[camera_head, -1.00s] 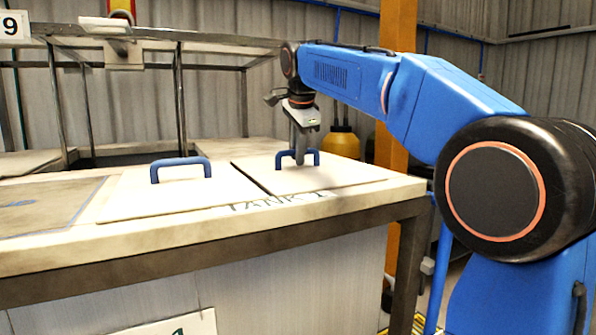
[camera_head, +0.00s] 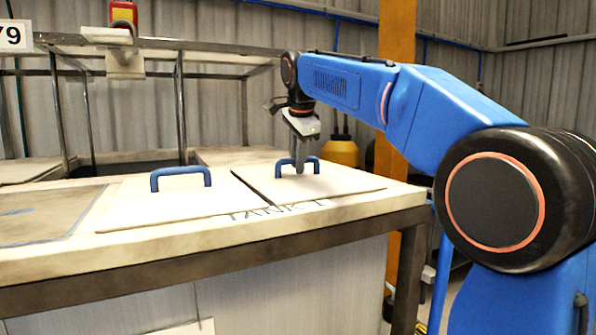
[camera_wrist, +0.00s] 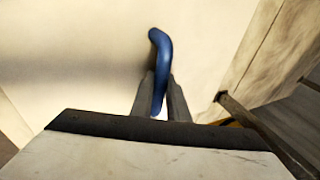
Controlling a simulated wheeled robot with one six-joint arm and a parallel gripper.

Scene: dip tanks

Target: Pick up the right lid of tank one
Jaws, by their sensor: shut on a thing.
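The right lid of tank one (camera_head: 345,183) is a flat cream panel with a blue handle (camera_head: 312,160). It lies on the bench top beside the left lid (camera_head: 140,205), which has its own blue handle (camera_head: 181,170). The lettering "TANK 1" (camera_head: 275,211) shows along the front edge of the lids. My gripper (camera_head: 301,168) points down at the right lid's handle and is shut on it. In the wrist view the blue handle (camera_wrist: 160,60) runs between the two fingers of my gripper (camera_wrist: 160,95). The lid appears to lie flat; I cannot tell any gap beneath it.
A metal frame (camera_head: 180,110) stands behind the lids with a red and yellow box (camera_head: 123,13) on top. A yellow container (camera_head: 341,150) and an orange post (camera_head: 393,100) stand behind the bench's right end. A darker panel (camera_head: 45,215) lies at left.

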